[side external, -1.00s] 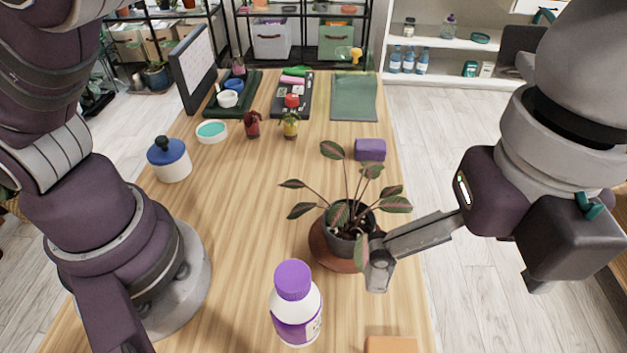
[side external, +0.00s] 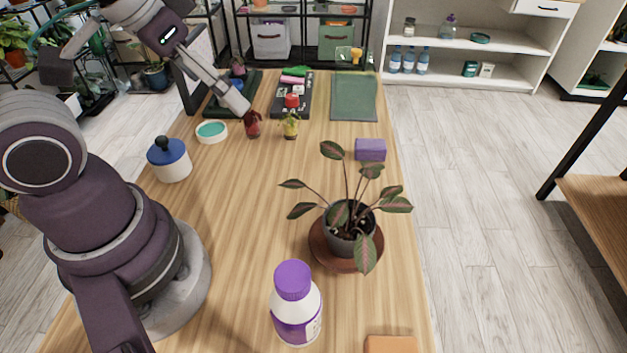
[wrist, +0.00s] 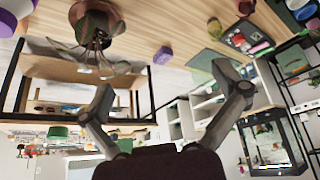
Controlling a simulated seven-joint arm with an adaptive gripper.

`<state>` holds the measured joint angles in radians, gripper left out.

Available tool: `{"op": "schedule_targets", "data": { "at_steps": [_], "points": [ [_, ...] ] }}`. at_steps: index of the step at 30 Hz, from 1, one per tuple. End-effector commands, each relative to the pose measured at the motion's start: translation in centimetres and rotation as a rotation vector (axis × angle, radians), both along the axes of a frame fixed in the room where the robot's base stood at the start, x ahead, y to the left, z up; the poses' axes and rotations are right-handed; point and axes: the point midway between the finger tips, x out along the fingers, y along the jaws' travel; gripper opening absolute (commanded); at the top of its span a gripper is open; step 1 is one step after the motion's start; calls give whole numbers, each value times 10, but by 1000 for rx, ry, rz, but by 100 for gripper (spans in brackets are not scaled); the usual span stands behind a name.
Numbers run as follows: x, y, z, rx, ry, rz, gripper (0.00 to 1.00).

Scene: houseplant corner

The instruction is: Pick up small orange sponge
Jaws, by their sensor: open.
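An orange block (side external: 390,345), which looks like the small orange sponge, lies at the near right of the table and is cut off by the bottom edge of the side view. I cannot make it out in the wrist view. My gripper (side external: 232,97) is at the upper left of the side view, far from the orange block. One finger shows clearly there, beside or above the small dark red item (side external: 252,125); contact cannot be told. In the wrist view my gripper (wrist: 163,80) has its fingers spread, with nothing between them.
A potted plant (side external: 350,225) on a brown saucer (side external: 347,264) and a white bottle with purple cap (side external: 292,305) stand near the orange block. A purple block (side external: 370,150), blue-lidded jar (side external: 168,160), teal dish (side external: 211,131) and green mat (side external: 354,97) lie farther back.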

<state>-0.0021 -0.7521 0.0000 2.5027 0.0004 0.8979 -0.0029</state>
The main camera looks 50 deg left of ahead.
Motion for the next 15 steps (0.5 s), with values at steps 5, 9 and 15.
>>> {"op": "schedule_targets", "data": {
  "at_steps": [5, 9, 15],
  "points": [
    [0, 0, 0, 1, 1, -3, 74],
    [0, 0, 0, 1, 1, -3, 74],
    [8, -8, 4, 6, 25, -45, 74]
  ]
}}
